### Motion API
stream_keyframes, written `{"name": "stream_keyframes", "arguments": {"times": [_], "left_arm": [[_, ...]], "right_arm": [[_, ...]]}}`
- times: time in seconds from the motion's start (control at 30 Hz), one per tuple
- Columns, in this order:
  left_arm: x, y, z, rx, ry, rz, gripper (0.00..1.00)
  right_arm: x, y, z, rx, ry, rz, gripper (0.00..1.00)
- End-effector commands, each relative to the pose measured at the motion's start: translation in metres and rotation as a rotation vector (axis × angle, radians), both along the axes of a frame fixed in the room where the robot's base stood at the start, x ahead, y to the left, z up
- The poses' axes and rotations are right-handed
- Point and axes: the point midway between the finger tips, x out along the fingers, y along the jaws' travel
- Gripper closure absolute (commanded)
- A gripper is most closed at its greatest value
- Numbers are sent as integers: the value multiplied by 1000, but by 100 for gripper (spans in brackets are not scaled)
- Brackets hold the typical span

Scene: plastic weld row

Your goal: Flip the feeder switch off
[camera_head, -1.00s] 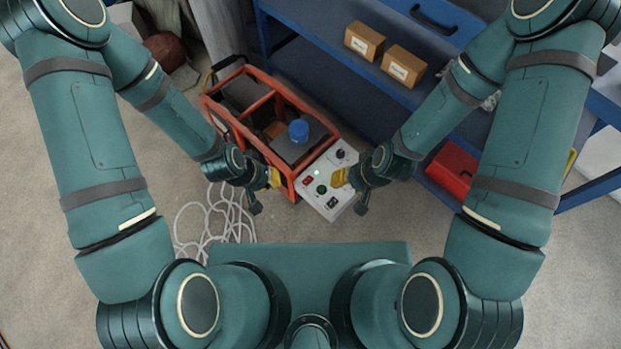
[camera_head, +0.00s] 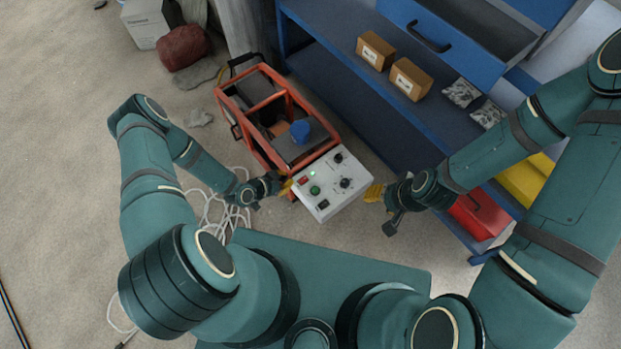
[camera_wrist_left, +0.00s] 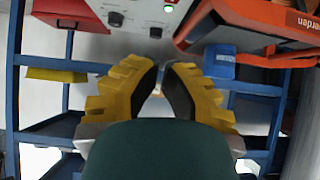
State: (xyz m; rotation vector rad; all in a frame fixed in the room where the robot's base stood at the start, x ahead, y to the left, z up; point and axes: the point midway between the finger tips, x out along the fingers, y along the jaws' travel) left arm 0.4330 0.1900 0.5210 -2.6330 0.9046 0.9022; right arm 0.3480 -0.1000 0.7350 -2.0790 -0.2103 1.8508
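A pale grey control box (camera_head: 330,209) sits at the front end of the orange-framed machine (camera_head: 283,150). Its top carries a red switch (camera_head: 303,181), a green button (camera_head: 315,190), a black rocker (camera_head: 323,204), two dark knobs and a small green light. I cannot tell which is the feeder switch. My left gripper (camera_head: 286,187) is at the box's left edge, beside the red switch; contact is unclear. In the left wrist view its yellow fingertips (camera_wrist_left: 161,66) nearly meet with nothing between them. My right gripper (camera_head: 373,193) is just right of the box, its finger gap hidden.
A blue shelf (camera_head: 365,95) with two cardboard boxes (camera_head: 411,79) stands behind. A red case (camera_head: 480,213) lies near my right arm. White cable (camera_head: 213,207) is coiled on the floor left of the machine. Open floor lies at the left.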

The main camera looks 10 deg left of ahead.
Motion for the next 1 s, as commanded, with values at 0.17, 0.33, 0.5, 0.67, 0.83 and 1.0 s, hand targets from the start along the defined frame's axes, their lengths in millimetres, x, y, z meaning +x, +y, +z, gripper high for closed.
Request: {"name": "stream_keyframes", "arguments": {"times": [0.17, 0.33, 0.5, 0.67, 0.83, 1.0], "left_arm": [[0, 0, 0, 0, 2, 0, 100], [3, -3, -3, -1, 2, -1, 100], [16, -14, -17, -3, 2, -1, 100], [35, -29, -37, -3, 2, -1, 100], [56, -45, -57, -2, 2, 0, 100], [64, -50, -82, -1, 5, 2, 100]], "right_arm": [[0, 0, 0, 0, 0, 0, 53], [0, 0, -1, 0, 0, 0, 53], [1, 0, -7, 0, -3, 0, 53], [3, 0, -15, -1, -6, -1, 53], [4, -1, -24, -3, -11, -2, 53], [6, -1, -34, -3, -15, -4, 53]]}}
